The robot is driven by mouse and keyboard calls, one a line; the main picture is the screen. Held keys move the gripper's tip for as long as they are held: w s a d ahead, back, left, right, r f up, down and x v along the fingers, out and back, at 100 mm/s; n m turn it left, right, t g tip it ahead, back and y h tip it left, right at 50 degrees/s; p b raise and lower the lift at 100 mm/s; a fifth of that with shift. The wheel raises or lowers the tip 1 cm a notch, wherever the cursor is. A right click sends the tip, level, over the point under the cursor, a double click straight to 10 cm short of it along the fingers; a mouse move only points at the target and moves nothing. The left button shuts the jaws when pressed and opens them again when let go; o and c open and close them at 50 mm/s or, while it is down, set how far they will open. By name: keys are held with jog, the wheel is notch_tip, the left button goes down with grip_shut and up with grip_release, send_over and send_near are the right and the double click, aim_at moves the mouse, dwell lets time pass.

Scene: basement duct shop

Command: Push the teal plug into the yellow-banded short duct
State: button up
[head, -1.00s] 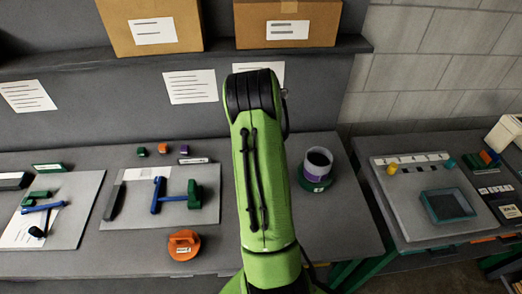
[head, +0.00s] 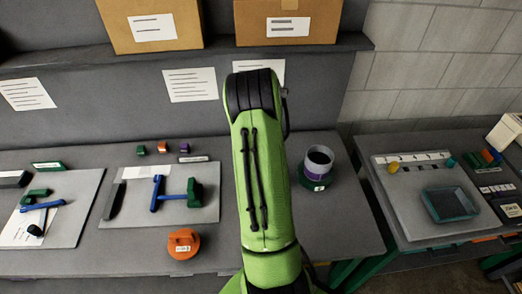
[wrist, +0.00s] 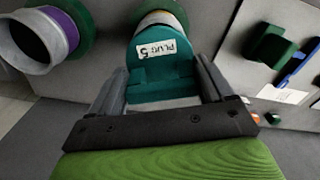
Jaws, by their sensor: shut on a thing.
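The teal plug (wrist: 160,68), labelled "PLUG 5", is between the two fingers of my gripper (wrist: 162,88) in the wrist view, and the gripper is shut on it. The yellow-banded short duct (wrist: 158,18) is just beyond the plug, with a dark green base behind it. The plug is lined up in front of the duct's mouth and covers most of it. I cannot tell whether the plug touches or enters the duct. In the head view my green arm hides my gripper, the plug and this duct.
A purple-banded duct (head: 318,162) stands on a green base at the right of the bench; it also shows in the wrist view (wrist: 35,38). An orange plug (head: 184,243) lies near the front edge. A grey board (head: 196,210) with blue and green pieces is left of my arm.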

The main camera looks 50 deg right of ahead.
jog(key=shift+f+b, duration=1.2)
jog(key=shift+f, duration=0.45)
jog(key=o, duration=1.1)
jog(key=shift+r, duration=0.1)
notch_tip(320, 180, up, 16)
jog(key=p, duration=0.1)
jog(key=shift+f, duration=0.25)
